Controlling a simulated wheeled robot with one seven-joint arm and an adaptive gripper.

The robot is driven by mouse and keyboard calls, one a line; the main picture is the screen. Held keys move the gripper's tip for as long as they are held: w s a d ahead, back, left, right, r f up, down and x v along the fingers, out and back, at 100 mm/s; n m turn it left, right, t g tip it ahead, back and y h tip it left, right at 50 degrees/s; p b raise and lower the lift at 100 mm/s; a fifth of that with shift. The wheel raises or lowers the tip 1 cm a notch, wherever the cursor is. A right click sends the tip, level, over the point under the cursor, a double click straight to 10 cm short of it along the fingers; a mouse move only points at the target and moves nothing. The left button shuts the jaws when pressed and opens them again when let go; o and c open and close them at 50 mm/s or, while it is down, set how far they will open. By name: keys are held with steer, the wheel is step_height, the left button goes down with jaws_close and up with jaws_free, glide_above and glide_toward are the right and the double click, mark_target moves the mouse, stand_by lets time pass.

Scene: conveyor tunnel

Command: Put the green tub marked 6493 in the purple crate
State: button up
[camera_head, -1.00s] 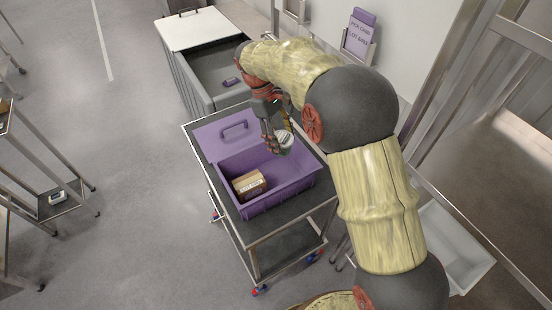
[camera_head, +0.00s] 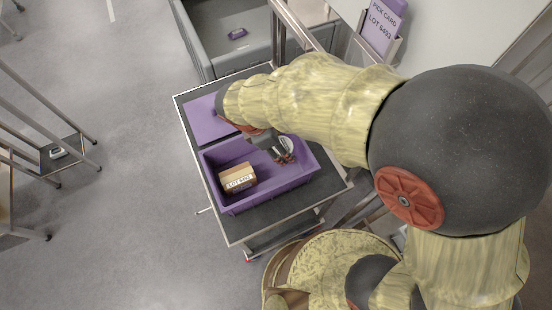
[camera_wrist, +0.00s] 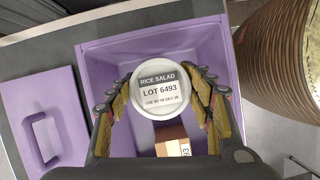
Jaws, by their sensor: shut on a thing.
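The tub (camera_wrist: 158,90) has a round white lid reading "RICE SALAD LOT 6493" in the wrist view. Its side is hidden there, so I cannot confirm its colour. My gripper (camera_wrist: 160,108) is shut on it, one finger on each side. In the head view the tub (camera_head: 287,144) and my gripper (camera_head: 283,155) are over the back right part of the open purple crate (camera_head: 268,196). I cannot tell whether the tub touches the crate's floor. The crate also shows in the wrist view (camera_wrist: 97,58).
A brown box (camera_head: 238,180) marked "LOT 6493" sits in the crate's front left part. The purple lid (camera_wrist: 72,105) with a handle lies beside the crate on the dark cart top (camera_head: 275,212). A grey bin (camera_head: 215,60) holding a small purple item and a pick card (camera_head: 383,28) are behind.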

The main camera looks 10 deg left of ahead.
step_height(320, 180, down, 8)
steer(key=shift+r+b, duration=0.25)
steer(key=shift+b, duration=0.5)
steer(key=shift+f, duration=0.15)
steer(key=o, duration=1.7)
steer(key=p+v, duration=0.2)
steer(key=v, duration=1)
steer(key=shift+p, duration=0.3)
steer(key=shift+a, duration=0.1)
